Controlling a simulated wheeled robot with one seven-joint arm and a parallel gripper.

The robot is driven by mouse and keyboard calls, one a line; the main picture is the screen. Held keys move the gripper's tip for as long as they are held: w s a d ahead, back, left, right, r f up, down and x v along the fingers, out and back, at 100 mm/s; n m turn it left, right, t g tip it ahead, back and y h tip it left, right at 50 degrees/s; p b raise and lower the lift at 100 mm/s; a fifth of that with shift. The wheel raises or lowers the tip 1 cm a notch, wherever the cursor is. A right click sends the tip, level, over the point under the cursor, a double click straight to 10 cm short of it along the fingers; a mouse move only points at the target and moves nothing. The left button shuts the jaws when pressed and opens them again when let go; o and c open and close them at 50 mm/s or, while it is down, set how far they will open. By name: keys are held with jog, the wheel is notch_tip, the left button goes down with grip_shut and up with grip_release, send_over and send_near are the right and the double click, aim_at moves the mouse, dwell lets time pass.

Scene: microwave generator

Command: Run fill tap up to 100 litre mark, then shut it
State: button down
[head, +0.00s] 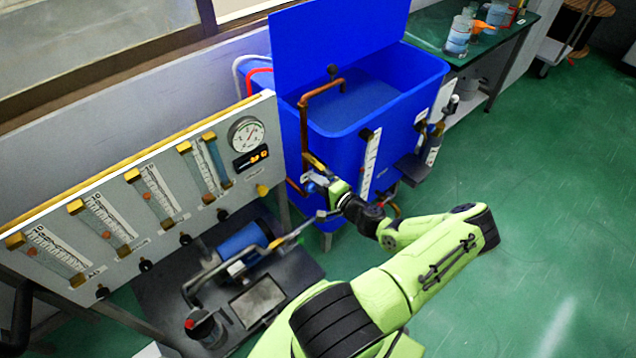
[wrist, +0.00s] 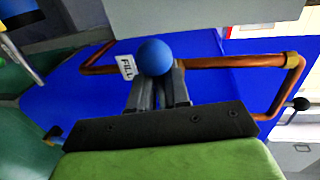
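The blue water tank (head: 420,85) stands at the back with its lid raised. A copper fill pipe (head: 304,125) runs up its side and bends over the rim; it also shows in the wrist view (wrist: 225,62). A white level scale (head: 371,162) is on the tank's front; its marks are too small to read. The blue ball knob of the fill tap (wrist: 155,57) is beside a FILL label (wrist: 126,67). My gripper (wrist: 160,85) is at the knob, fingers close together. The knob hides the fingertips, so I cannot see whether they pinch anything. In the head view my gripper (head: 322,188) is beside the tank's left corner.
A flowmeter panel (head: 150,200) with a dial gauge (head: 246,134) stands left of the tank. A blue pump (head: 243,241) sits on a dark base below. A green bench (head: 500,40) with bottles is behind right. Green floor at right is clear.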

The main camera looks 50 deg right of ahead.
jog(key=shift+r+m+y+p, duration=0.3)
jog(key=shift+r+m+p, duration=0.1)
jog(key=shift+m+p, duration=0.15)
jog(key=shift+r+m+y+p, duration=0.25)
jog(key=shift+m+y+p, duration=0.1)
jog(key=shift+m, duration=0.5)
jog(key=c, duration=1.3)
grip_release()
